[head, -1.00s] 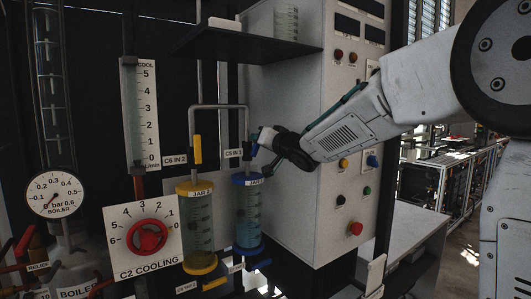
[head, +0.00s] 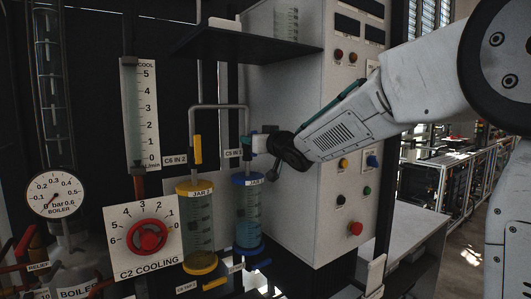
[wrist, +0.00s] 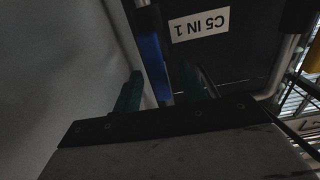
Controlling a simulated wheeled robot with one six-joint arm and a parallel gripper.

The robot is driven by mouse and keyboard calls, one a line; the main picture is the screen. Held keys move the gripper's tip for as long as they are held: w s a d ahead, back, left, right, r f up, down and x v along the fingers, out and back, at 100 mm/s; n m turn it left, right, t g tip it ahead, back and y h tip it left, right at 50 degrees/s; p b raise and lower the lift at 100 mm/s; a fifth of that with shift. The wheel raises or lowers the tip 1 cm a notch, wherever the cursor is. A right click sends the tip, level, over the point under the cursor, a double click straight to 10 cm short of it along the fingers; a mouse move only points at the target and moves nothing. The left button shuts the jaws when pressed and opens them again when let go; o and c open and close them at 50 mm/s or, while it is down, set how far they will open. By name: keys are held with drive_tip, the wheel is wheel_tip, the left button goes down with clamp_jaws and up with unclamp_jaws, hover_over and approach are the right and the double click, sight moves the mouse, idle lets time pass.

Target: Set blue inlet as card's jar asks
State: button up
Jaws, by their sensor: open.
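The blue inlet handle (wrist: 153,62) shows in the wrist view, beside the label C5 IN 1 (wrist: 199,26), which appears upside down. My gripper (wrist: 166,84) is open, with its two green fingers on either side of the blue handle; I cannot tell whether either touches it. In the head view my gripper (head: 258,142) is above the blue jar (head: 248,212), by the inlet pipe, and hides most of the blue handle. The yellow jar (head: 200,228) stands left of it, with its yellow inlet handle (head: 197,149) upright. I cannot make out a card.
A white control cabinet (head: 296,205) stands close on the right of the jars. A dark shelf (head: 240,44) juts out above. The C2 cooling dial (head: 148,238) and boiler gauge (head: 54,193) are at the left. Outlet handles (head: 214,284) sit below the jars.

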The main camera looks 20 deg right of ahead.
drive_tip(key=v, duration=0.7)
drive_tip(key=shift+r, duration=0.1)
drive_tip(key=v, duration=0.7)
drive_tip(key=shift+s, duration=0.4)
drive_tip(key=shift+d, duration=0.15)
drive_tip(key=shift+c, duration=0.4)
